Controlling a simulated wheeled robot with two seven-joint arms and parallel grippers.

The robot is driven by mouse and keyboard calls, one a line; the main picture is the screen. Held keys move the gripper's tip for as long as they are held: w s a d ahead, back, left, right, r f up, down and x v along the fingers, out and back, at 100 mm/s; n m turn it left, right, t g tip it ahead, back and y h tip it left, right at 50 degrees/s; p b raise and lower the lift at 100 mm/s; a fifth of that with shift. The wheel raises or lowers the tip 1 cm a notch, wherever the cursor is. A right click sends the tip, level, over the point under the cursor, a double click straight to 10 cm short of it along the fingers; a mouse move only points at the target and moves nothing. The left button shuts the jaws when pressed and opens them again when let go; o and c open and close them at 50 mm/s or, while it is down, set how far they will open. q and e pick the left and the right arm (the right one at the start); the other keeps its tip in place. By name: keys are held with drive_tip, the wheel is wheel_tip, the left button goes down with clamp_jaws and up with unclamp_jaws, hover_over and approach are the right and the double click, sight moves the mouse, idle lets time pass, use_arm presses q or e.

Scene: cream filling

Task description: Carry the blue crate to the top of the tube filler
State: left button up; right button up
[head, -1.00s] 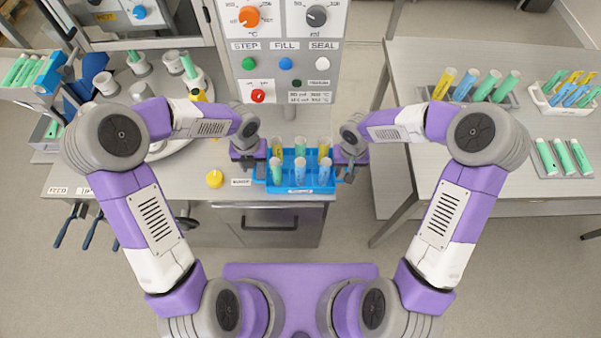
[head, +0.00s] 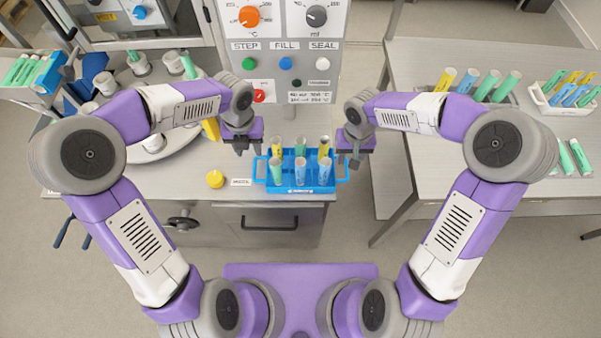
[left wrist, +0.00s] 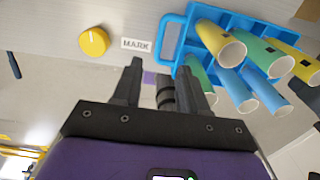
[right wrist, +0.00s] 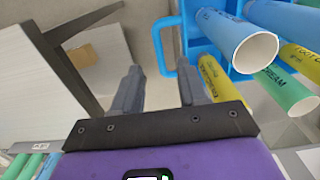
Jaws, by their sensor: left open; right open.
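The blue crate (head: 275,184) stands on the front edge of the bench top, below the control panel, holding several upright tubes with yellow, green and blue bodies. My left gripper (head: 240,150) is open and empty, up and left of the crate's left handle (left wrist: 168,42). My right gripper (head: 354,162) is open and empty beside the right end of the crate. In the right wrist view, the right handle (right wrist: 158,50) lies just beyond the open fingers (right wrist: 161,75). Neither gripper appears to hold a handle.
The control panel (head: 285,45) with knobs and buttons stands behind the crate. A yellow knob (head: 215,179) and a MARK label are left of it. A round white turntable (head: 175,150) with cups is further left. A side table (head: 430,130) with tube racks is at right.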

drive_tip(key=shift+r, duration=2.3)
